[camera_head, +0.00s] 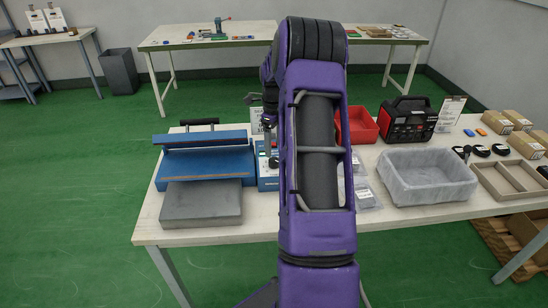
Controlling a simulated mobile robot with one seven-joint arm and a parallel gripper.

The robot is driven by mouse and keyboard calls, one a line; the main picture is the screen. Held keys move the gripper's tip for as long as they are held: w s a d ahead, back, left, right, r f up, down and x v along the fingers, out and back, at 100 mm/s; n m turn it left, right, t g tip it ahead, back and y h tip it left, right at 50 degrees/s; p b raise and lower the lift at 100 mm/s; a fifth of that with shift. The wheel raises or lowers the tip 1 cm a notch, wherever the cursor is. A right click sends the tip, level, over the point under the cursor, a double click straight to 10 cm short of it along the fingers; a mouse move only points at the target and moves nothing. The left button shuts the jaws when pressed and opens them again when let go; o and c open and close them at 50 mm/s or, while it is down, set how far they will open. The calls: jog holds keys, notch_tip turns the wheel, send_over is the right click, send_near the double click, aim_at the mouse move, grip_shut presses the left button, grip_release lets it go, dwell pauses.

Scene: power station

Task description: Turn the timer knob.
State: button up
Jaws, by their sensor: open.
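A blue box-shaped device (268,182) stands on the white table, just right of a wide blue press. Its front carries small dark and light parts. A small dark round part (274,162) on it could be the timer knob, but it is too small to be sure. My purple arm covers the device's right side. My gripper (269,145) is mostly hidden beside my arm, above or at the back of this device. Its jaws are open, and I cannot tell whether they touch anything.
The blue press (205,162) with a grey plate (200,203) stands left. Right of my arm are a red bin (362,126), a black-and-red machine (407,121), a grey tub (428,178) and a divided tray (505,188).

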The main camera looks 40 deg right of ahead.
aim_at(274, 160)
notch_tip(274, 160, down, 6)
jog(key=shift+r, duration=0.15)
grip_shut()
dwell(0.5)
